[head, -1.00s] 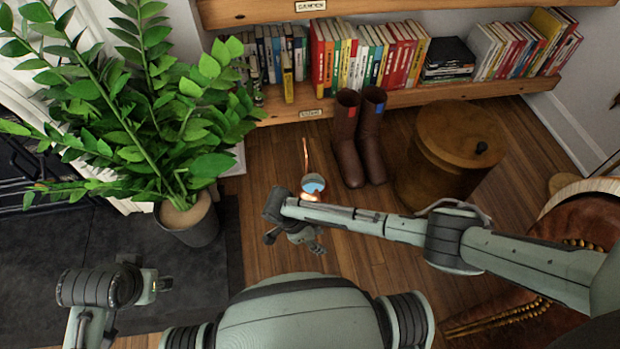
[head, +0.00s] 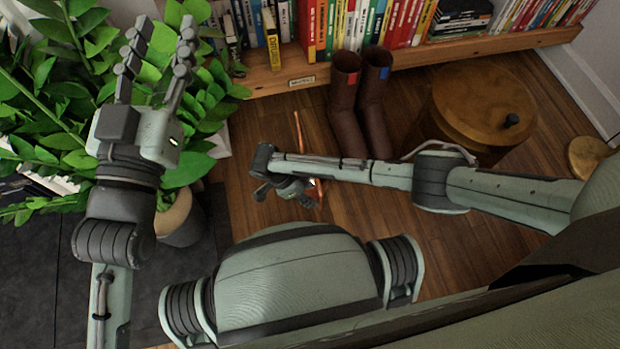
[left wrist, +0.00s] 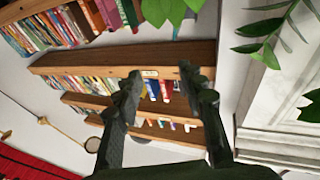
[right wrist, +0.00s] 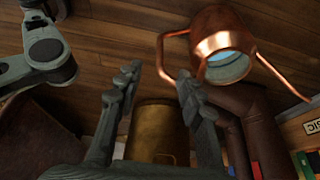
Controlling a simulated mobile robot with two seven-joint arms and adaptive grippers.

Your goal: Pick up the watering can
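The copper watering can (right wrist: 222,38) shows in the right wrist view at the upper right, with a thin curved spout or handle and a pale blue opening. In the head view only its thin copper part (head: 298,132) and small bits show; my right arm hides the rest. My right gripper (head: 288,190) is beside the can in the head view. In the right wrist view its fingers (right wrist: 158,78) are apart with nothing between them, and the can is beyond the right finger. My left gripper (head: 162,50) is raised before the plant, open and empty; its fingers also show in the left wrist view (left wrist: 160,80).
Two brown boots (head: 347,110) stand close behind the can, beside a round wooden stool (head: 482,105). A low bookshelf (head: 290,78) runs behind. Bare wood floor (head: 250,215) lies around the can.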

